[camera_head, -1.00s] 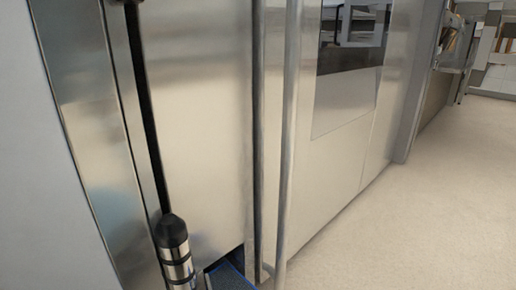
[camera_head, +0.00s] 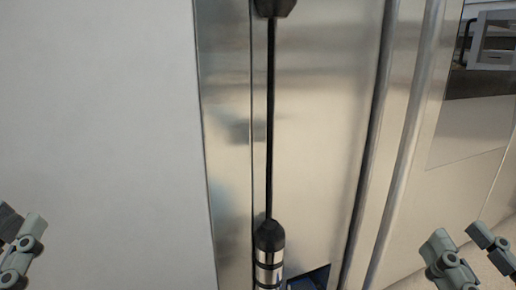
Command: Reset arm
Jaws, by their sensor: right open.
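My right gripper (camera_head: 463,236) is at the lower right of the head view. Its two grey jointed fingers stand apart with nothing between them, in front of the steel front. My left gripper (camera_head: 18,222) shows at the lower left edge, against the pale wall. It is partly cut off by the frame, so its opening is unclear. No object shows in either gripper.
A tall steel front (camera_head: 320,130) with long vertical bars (camera_head: 402,165) stands ahead. A pale wall (camera_head: 100,120) fills the left. A black-and-silver cylinder (camera_head: 269,255) stands low in the middle.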

